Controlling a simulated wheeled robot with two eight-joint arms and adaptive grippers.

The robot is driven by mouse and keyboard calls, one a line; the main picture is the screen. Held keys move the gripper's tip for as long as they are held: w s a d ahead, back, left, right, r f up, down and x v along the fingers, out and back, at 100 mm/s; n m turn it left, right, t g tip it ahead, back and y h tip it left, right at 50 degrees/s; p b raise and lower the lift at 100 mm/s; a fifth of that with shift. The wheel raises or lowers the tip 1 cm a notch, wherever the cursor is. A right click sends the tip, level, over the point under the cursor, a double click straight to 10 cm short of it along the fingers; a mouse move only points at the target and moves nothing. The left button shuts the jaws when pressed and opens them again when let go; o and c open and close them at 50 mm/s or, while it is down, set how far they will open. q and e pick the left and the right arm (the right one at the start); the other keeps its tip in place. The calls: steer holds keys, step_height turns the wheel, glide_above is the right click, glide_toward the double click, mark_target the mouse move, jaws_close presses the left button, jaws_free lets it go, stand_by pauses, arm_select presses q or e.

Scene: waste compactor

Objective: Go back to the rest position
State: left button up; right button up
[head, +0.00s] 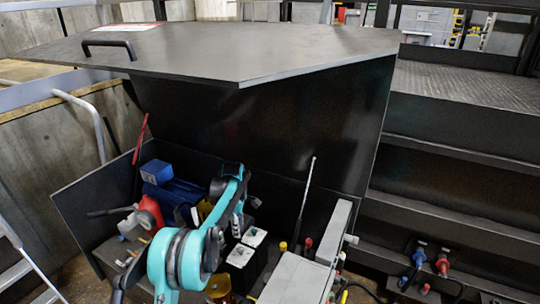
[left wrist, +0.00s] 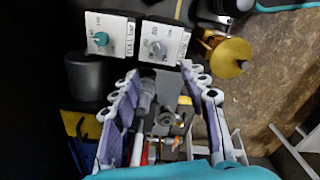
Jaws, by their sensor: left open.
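My left gripper (left wrist: 160,72) shows in the left wrist view with its two pale, jointed fingers spread apart. Nothing is held between them. Behind the fingers lie grey fittings (left wrist: 165,118) and small coloured parts. In the head view my left arm (head: 183,262), teal and dark grey, reaches over the open compactor compartment. Its fingers are not clear there. My right gripper is in neither view.
The compactor's dark lid (head: 220,50) stands above the compartment. Around my arm are a blue motor (head: 178,200), white-topped knob boxes (head: 254,237) and a grey block (head: 295,280). A brass-coloured part (left wrist: 230,57) lies beside the boxes. Dark steps (head: 450,160) stand at right.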

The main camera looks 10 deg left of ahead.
arm_select(q)
steer(key=s+d+r+m+t, duration=0.2)
steer(key=s+r+m+t, duration=0.2)
steer(key=s+r+m, duration=0.9)
steer(key=s+d+f+m+t, duration=0.1)
steer(key=s+m+t, duration=0.2)
steer(key=s, duration=2.1)
steer(key=shift+m, duration=1.2)
